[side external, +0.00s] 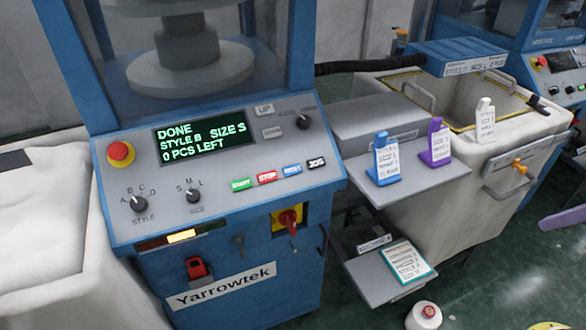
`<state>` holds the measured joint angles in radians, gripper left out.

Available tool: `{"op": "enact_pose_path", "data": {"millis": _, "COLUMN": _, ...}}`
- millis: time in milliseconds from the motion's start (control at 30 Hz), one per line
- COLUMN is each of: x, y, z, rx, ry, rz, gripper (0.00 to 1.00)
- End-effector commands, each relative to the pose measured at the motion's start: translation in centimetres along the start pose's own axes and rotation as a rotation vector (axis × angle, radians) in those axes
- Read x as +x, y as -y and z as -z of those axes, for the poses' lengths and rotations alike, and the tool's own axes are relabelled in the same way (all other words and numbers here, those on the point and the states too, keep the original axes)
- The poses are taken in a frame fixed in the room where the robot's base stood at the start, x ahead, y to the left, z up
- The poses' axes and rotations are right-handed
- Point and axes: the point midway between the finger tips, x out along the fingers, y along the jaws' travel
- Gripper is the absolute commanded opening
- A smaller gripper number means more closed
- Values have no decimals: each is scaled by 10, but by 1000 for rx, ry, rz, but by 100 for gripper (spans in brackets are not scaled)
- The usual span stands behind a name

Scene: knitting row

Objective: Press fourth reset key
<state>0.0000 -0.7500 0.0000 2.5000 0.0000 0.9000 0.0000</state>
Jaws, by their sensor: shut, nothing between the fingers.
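The nearest blue knitting machine has a sloped grey panel (225,212) with a row of keys. My gripper is not in this view.
A pale bin (400,88) is behind. The space before the keys is clear.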

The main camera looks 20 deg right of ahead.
Motion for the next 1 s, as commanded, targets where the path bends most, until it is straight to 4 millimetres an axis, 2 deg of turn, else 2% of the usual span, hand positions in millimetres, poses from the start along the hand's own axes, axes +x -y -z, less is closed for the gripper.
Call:
{"op": "enact_pose_path", "data": {"millis": 900, "x": 0, "y": 0, "z": 0, "rx": 4, "ry": -1, "rz": 0, "gripper": 0}}
{"op": "enact_pose_path", "data": {"millis": 1000, "x": 0, "y": 0, "z": 7, "rx": 19, "ry": -33, "rz": 2, "gripper": 0}}
